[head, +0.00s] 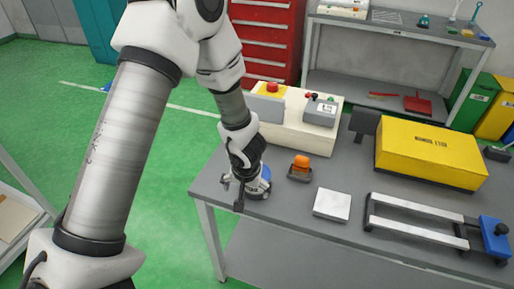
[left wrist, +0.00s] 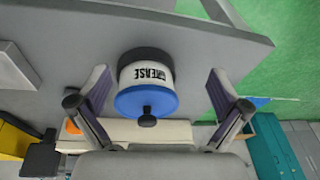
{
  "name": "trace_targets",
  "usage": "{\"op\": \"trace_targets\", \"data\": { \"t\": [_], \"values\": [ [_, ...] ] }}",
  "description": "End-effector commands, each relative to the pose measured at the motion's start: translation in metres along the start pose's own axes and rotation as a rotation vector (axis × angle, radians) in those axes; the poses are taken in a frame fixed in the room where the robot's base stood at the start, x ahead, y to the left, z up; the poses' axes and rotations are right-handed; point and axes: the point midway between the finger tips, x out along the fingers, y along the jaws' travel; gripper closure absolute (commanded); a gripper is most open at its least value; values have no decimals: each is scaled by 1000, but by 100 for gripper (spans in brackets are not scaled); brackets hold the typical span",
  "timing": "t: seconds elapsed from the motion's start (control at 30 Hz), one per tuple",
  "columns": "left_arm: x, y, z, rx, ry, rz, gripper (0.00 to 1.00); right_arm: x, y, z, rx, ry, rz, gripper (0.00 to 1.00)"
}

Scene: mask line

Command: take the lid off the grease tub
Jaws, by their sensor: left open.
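The grease tub (left wrist: 145,73) is white with black GREASE lettering and a dark base, and it stands on the grey table. Its blue lid (left wrist: 147,101) is on it, with a black knob (left wrist: 147,117) in the middle. In the head view the blue lid (head: 266,172) shows partly behind my left gripper (head: 243,190), near the table's left corner. In the left wrist view my left gripper (left wrist: 157,85) is open, with one finger on each side of the tub and gaps between. Nothing is held. My right gripper is not in view.
On the table (head: 225,187), a cream control box (head: 285,118) stands behind the tub. An orange-topped item (head: 301,167) and a white square block (head: 332,204) lie to the right. A yellow case (head: 430,152) and a metal rail frame (head: 420,217) are farther right.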

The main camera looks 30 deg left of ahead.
Motion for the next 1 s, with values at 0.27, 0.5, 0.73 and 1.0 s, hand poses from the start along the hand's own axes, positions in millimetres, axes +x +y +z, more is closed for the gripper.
{"op": "trace_targets", "data": {
  "t": [0.27,0.5,0.73,1.0],
  "values": [
    [-66,6,-56,-51,147,72,0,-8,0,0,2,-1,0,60],
    [-34,9,-58,-50,147,71,0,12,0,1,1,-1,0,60],
    [5,12,-60,-49,147,71,0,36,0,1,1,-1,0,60],
    [6,12,-62,-49,147,70,11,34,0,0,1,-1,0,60]
  ]
}}
